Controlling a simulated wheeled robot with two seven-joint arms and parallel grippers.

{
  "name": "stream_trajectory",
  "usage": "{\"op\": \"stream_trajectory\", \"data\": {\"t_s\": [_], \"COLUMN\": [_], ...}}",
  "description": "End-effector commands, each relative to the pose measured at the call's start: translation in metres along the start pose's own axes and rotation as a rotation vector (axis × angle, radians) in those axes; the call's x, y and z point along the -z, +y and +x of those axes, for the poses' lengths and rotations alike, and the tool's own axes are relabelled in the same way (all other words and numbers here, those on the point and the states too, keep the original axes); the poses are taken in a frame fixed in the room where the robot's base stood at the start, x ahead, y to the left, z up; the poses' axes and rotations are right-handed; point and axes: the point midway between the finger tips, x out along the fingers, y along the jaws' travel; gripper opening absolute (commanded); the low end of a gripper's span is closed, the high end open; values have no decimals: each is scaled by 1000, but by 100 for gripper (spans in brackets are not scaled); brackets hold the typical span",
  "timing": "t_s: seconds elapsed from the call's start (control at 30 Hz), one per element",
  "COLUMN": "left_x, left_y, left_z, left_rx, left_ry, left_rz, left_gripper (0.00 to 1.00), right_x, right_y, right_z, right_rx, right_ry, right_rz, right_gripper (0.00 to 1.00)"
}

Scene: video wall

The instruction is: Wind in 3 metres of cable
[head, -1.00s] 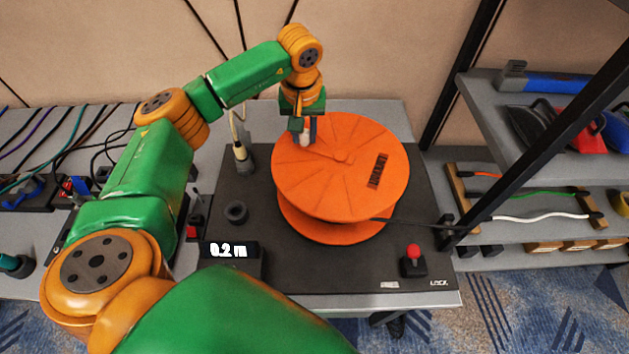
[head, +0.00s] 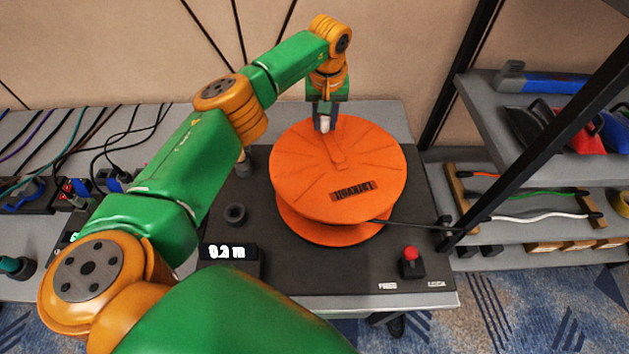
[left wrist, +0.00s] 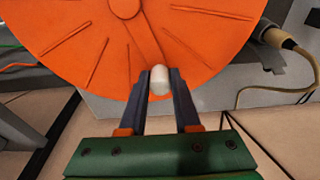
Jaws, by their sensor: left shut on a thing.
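An orange cable reel (head: 300,180) lies on a dark base plate, its disc facing up. A crank arm runs from the hub to a pale knob (head: 324,124) near the reel's far edge. My left gripper (head: 324,120) is shut on this knob; the left wrist view shows the white knob (left wrist: 160,78) between the two dark fingers (left wrist: 160,88). A black cable (head: 415,226) leaves the reel's lower right side. The display (head: 225,252) looks like 0.2 m or 0.3 m, blurred. My right gripper is not in view.
A red-topped lever (head: 410,255) stands at the plate's front right. A small dark ring (head: 235,214) sits left of the reel. Shelves with tools and a black post (head: 478,180) stand at the right. Several cables lie on the left bench.

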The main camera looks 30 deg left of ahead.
Motion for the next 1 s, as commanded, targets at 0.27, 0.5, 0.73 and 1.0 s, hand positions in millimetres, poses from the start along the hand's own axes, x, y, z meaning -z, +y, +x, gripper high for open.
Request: {"op": "stream_trajectory", "data": {"t_s": [0.27, 0.5, 0.73, 1.0], "left_x": [-2, -20, -37, -57], "left_y": [1, 22, 42, 67], "left_z": [1, -3, -6, -9], "left_rx": [2, 0, 1, 2], "left_ry": [-4, -7, -5, -3], "left_rz": [1, 5, 5, 3], "left_gripper": [0, 0, 0, 0], "right_x": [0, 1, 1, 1], "right_y": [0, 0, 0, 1], "right_z": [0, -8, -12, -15], "right_rx": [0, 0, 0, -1], "right_ry": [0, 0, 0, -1], "right_rz": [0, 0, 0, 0], "right_gripper": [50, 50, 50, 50]}}
